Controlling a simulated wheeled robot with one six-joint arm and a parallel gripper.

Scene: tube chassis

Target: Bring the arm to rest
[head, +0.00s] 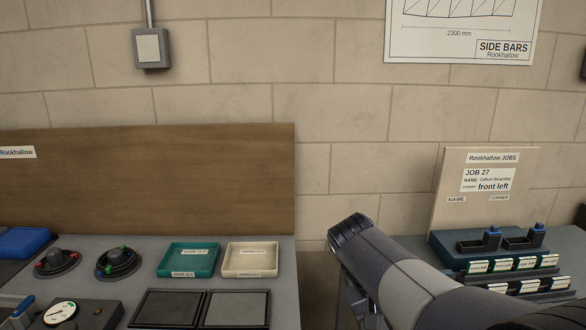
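A thick grey and dark link of my arm reaches from the lower right corner up to a dark rounded end near the middle of the head view. It hangs in front of the gap between the two benches and covers part of the right bench. No gripper fingers show, so I cannot see what my gripper holds or where it is.
The left bench has a green tray (188,260), a cream tray (250,260), dark pads (236,309), two round fixtures (119,262) and a dial gauge (60,313). The right bench has a job board (485,185), black bins (470,246) and labelled racks (515,264).

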